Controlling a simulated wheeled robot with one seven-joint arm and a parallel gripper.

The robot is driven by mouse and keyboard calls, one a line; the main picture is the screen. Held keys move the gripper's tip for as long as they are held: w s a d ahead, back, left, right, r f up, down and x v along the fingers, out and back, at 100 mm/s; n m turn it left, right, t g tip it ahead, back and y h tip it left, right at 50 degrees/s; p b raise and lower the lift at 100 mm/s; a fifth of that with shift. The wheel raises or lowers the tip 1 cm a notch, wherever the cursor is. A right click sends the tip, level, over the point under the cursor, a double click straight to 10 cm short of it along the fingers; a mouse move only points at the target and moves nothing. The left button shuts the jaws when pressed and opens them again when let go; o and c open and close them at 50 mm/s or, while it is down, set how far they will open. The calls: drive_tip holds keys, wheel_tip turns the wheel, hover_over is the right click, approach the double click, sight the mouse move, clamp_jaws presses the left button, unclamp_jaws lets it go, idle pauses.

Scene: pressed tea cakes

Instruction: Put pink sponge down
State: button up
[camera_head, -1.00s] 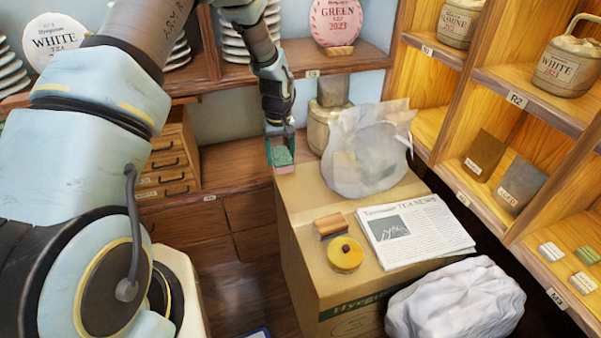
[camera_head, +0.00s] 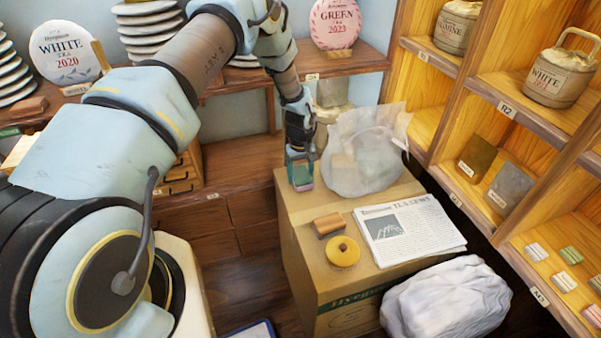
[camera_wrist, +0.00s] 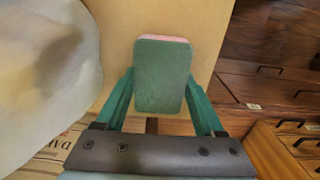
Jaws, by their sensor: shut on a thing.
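The pink sponge shows in the wrist view (camera_wrist: 162,76) as a rounded block with a green face and a thin pink edge at its top. My gripper (camera_wrist: 161,90) is shut on it, with one teal finger on each side. In the head view the sponge (camera_head: 303,183) hangs below my gripper (camera_head: 300,160), at the far left part of the cardboard box top (camera_head: 300,222). I cannot tell whether it touches the box.
A translucent bag (camera_head: 360,160) stands close right of my gripper. A wooden block (camera_head: 327,225), a yellow round thing (camera_head: 343,252) and a newspaper (camera_head: 410,230) lie nearer on the box. A white wrapped bundle (camera_head: 445,298) is in front. Shelves stand right.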

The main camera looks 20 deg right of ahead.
sight(300, 174)
drive_tip(key=shift+f, duration=0.15)
drive_tip(key=shift+f, duration=0.2)
drive_tip(key=o, duration=1.3)
drive_tip(key=shift+r, duration=0.1)
wheel_tip(300, 174, up, 12)
drive_tip(key=b, duration=0.3)
drive_tip(key=shift+r, duration=0.15)
